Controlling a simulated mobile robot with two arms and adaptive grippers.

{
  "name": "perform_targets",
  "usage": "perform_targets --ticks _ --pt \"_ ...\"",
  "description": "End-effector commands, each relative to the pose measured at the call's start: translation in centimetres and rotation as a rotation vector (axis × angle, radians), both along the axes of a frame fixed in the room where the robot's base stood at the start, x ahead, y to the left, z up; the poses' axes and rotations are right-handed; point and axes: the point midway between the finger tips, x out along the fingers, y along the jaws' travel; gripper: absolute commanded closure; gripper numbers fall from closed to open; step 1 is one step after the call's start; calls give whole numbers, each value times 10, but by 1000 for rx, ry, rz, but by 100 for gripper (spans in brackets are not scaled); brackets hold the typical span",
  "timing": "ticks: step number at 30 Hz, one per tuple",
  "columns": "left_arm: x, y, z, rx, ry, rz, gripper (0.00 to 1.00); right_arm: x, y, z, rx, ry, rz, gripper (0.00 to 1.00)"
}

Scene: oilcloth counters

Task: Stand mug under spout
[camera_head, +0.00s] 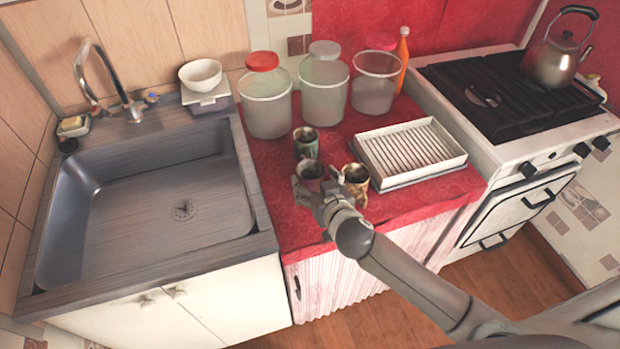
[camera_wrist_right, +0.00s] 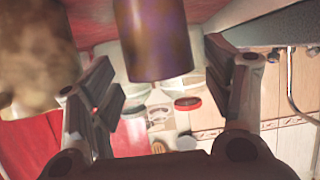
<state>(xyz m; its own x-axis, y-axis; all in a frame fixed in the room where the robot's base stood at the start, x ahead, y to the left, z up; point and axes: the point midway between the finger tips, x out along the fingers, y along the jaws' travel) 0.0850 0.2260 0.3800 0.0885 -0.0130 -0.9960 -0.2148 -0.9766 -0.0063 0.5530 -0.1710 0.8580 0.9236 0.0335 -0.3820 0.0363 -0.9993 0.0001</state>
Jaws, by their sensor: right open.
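My right gripper (camera_head: 318,184) is open over the red oilcloth counter, with its fingers spread towards a dark mug (camera_head: 311,170). In the right wrist view, a purple-brown mug (camera_wrist_right: 153,40) shows beyond and between the open fingers (camera_wrist_right: 168,92), seen upside down; contact cannot be told. A tan mug (camera_head: 356,176) stands just right of the gripper, and a blurred mottled shape at the wrist view's left looks like it. A greenish mug (camera_head: 306,142) stands behind the dark one. The tap's curved spout (camera_head: 88,70) rises at the sink's back left. My left gripper is not in view.
The sink (camera_head: 170,200) is empty. Jars with lids (camera_head: 268,98) stand behind the mugs, and a white dish rack (camera_head: 410,150) lies to their right. A white bowl (camera_head: 201,74) sits behind the sink. A kettle (camera_head: 555,60) stands on the stove at the right.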

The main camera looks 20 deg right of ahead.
Motion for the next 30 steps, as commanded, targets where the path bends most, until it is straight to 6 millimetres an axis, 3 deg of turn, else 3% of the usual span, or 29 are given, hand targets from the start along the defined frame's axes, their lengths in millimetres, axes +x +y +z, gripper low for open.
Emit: perform_targets --ticks 5,15,26,30 --pt "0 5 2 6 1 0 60 9 0 -3 1 1 0 27" --pt "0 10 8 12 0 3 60 45 -2 -19 0 2 -1 27" --pt "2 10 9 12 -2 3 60 52 -1 -22 2 2 0 27" --pt "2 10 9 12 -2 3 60 51 -1 -22 2 2 -1 43"
